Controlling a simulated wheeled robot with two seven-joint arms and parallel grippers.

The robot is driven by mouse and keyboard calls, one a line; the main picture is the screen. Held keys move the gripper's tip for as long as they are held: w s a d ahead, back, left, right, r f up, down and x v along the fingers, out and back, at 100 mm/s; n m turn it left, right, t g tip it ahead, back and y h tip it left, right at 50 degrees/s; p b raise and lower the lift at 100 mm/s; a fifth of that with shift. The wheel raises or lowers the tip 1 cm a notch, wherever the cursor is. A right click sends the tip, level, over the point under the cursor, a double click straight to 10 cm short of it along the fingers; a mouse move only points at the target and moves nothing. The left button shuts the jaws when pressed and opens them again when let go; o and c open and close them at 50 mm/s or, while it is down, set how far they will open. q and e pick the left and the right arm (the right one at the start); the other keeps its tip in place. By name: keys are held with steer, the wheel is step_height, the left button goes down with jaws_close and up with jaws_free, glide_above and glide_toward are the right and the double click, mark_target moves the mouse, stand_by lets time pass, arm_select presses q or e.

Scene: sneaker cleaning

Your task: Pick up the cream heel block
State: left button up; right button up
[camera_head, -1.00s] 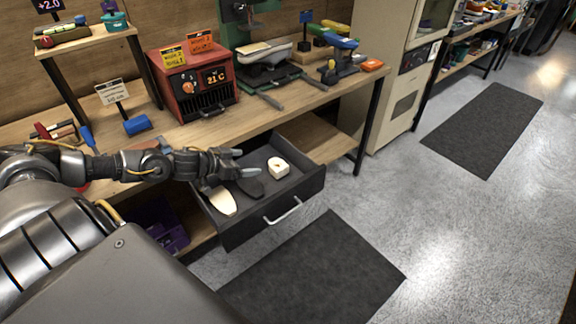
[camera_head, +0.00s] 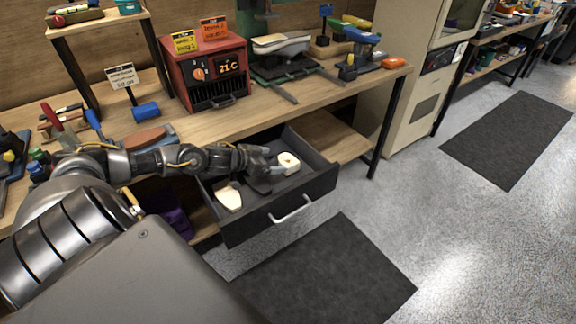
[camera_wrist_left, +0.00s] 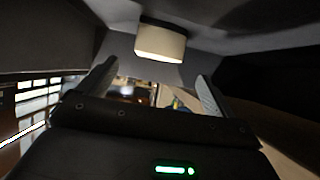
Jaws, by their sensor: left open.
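The cream heel block (camera_head: 288,163) lies in the open dark drawer (camera_head: 318,190) toward its back right. It has a small dark mark on its top. In the left wrist view the block (camera_wrist_left: 160,42) shows ahead of the fingers, near the middle of the gap between them. My left gripper (camera_head: 275,163) is in the drawer, just left of the block. In the left wrist view its two fingers (camera_wrist_left: 155,85) are spread apart with nothing between them. My right gripper is not in view.
A cream insole-like piece (camera_head: 229,197) lies in the drawer's left part. A dark piece beside it is mostly hidden by my gripper. The drawer's walls and silver handle (camera_head: 291,210) stand around the front. A red heater box (camera_head: 207,74) sits on the workbench above.

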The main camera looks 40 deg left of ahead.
mark_target(286, 160)
arm_select(q)
steer(key=shift+x, duration=3)
steer(key=shift+r, duration=0.1)
steer(key=c, duration=1.1)
